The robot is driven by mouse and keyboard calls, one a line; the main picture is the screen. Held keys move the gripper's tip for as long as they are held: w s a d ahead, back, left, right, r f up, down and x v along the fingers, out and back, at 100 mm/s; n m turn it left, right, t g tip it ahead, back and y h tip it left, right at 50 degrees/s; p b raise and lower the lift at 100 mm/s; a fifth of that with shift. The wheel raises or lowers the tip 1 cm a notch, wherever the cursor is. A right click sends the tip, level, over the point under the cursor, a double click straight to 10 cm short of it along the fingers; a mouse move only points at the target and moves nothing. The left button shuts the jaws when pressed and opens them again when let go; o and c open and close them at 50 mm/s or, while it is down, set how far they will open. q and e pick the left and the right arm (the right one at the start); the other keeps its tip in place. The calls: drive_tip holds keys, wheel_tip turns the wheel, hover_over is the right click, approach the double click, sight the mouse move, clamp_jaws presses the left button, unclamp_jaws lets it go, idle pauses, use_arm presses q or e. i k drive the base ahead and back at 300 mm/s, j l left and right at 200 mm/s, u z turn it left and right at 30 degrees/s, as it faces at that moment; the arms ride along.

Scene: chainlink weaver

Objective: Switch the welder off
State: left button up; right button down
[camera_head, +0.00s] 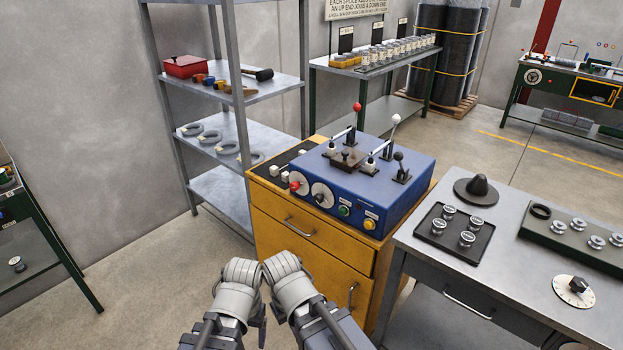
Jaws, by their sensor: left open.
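The welder (385,214) is a blue box on a yellow wooden cabinet in the middle of the view. Which control is the off switch cannot be read. My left gripper (243,285) is open, low in front of the cabinet and apart from the welder. My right gripper (287,282) is close beside it; its jaws are unclear.
A grey bench (437,262) on the right holds a black tray (455,252) of metal spools, a dark cone (477,190) and a dial (574,288). A metal shelf rack (245,85) stands behind left. Bare floor (140,290) lies to the left.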

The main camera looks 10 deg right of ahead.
sight(294, 186)
drive_tip(key=i+l, duration=0.85)
drive_tip(key=i, duration=0.15)
drive_tip(key=j+u, duration=0.05)
